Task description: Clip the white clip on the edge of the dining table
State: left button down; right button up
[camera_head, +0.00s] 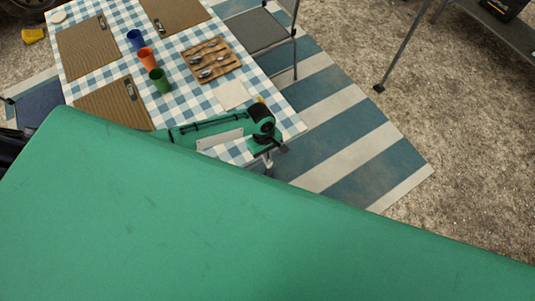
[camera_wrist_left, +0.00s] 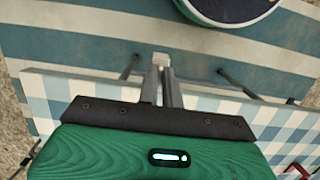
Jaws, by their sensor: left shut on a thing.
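The dining table (camera_head: 92,68) has a blue and white checkered cloth and stands at the upper left of the head view. My left gripper (camera_head: 269,163) is at the table's near right edge in that view. In the left wrist view the left gripper (camera_wrist_left: 168,88) is shut on the small white clip (camera_wrist_left: 160,61), which shows between and beyond the fingertips. The clip lies close to the table edge (camera_wrist_left: 85,84) there. I cannot tell whether it touches the edge. In the head view the clip is too small or hidden to make out. My right gripper is in neither view.
Blue (camera_head: 135,39), orange (camera_head: 147,58) and green (camera_head: 159,80) cups stand on the table near a wooden cutlery tray (camera_head: 209,62) and brown placemats (camera_head: 88,47). A grey chair (camera_head: 256,31) stands at the far side. The striped rug (camera_head: 345,125) is open at the right.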

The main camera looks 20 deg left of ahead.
pick_arm(q)
jog(key=shift+w+a, duration=0.15)
jog(key=shift+w+a, duration=0.25)
jog(key=shift+a, duration=0.05)
jog(key=shift+w+a+p, duration=0.3)
jog(key=shift+a+p, duration=0.1)
dwell(0.3)
jog(key=shift+w+a, duration=0.25)
jog(key=shift+w+a+p, duration=0.3)
jog(key=shift+a, duration=0.1)
dwell(0.4)
jog(key=shift+w+a, duration=0.1)
jog(key=shift+a, duration=0.1)
dwell(0.3)
jog(key=c, duration=1.5)
grip_release()
